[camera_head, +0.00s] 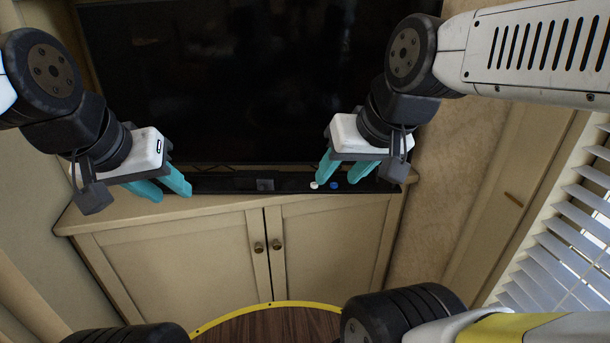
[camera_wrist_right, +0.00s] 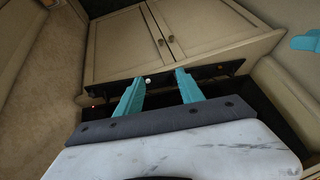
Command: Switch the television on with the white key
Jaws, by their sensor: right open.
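The television (camera_head: 250,80) has a dark screen in the head view. A black bar (camera_head: 225,183) runs below it on the cabinet top. The small round white key (camera_head: 314,185) sits on the bar, left of a blue key (camera_head: 334,184). My right gripper (camera_head: 337,182) is open and empty above the bar, its left finger close to the white key. In the right wrist view the white key (camera_wrist_right: 147,80) shows just beside one fingertip; I cannot tell whether they touch. My left gripper (camera_head: 173,197) is open and empty over the cabinet's left part.
A beige cabinet (camera_head: 180,260) with two closed doors and round knobs stands below the bar. A window blind (camera_head: 570,240) is at the right. A small red light (camera_wrist_right: 94,104) glows in the right wrist view.

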